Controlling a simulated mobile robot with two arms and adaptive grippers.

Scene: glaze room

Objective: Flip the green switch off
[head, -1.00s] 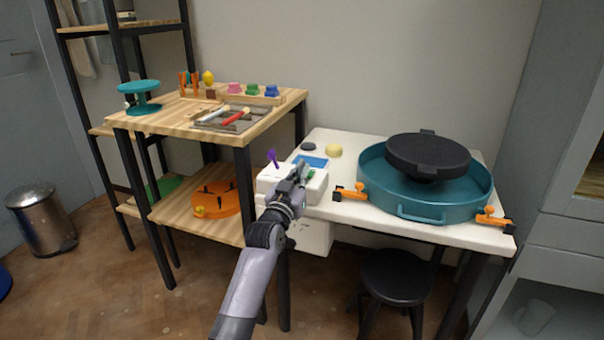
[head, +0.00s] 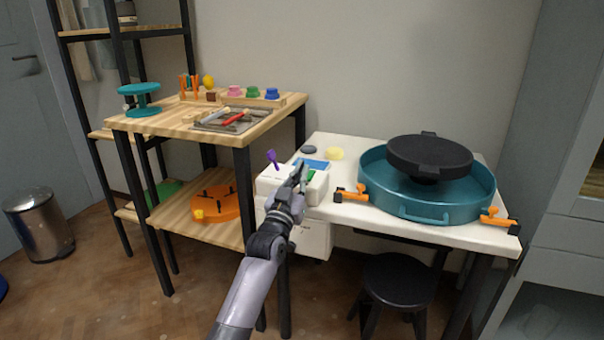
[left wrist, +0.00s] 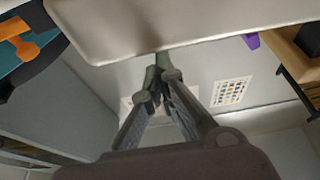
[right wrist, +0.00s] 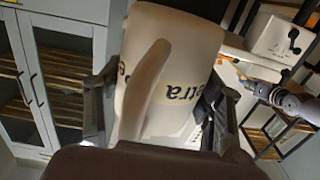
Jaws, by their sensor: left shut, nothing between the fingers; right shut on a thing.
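A white control box (head: 265,186) stands at the left end of the white table. A purple switch (head: 272,156) sticks up from its left side and also shows in the left wrist view (left wrist: 252,40). The green switch (head: 311,175) is at its right, partly hidden by my left gripper (head: 301,168). The left gripper's fingers are shut with nothing between them. In the left wrist view the green switch (left wrist: 162,58) is right at the fingertips; I cannot tell whether they touch or which way it is set. My right gripper (right wrist: 160,105) is shut on a pale jug (right wrist: 190,55) with dark lettering.
A teal basin (head: 372,190) with a black wheel head (head: 430,153) and orange clamps takes up the table's right. A yellow sponge (head: 335,153) and dark stone (head: 309,149) lie behind the box. A wooden tool table (head: 170,125) is at left, a black stool (head: 398,278) below.

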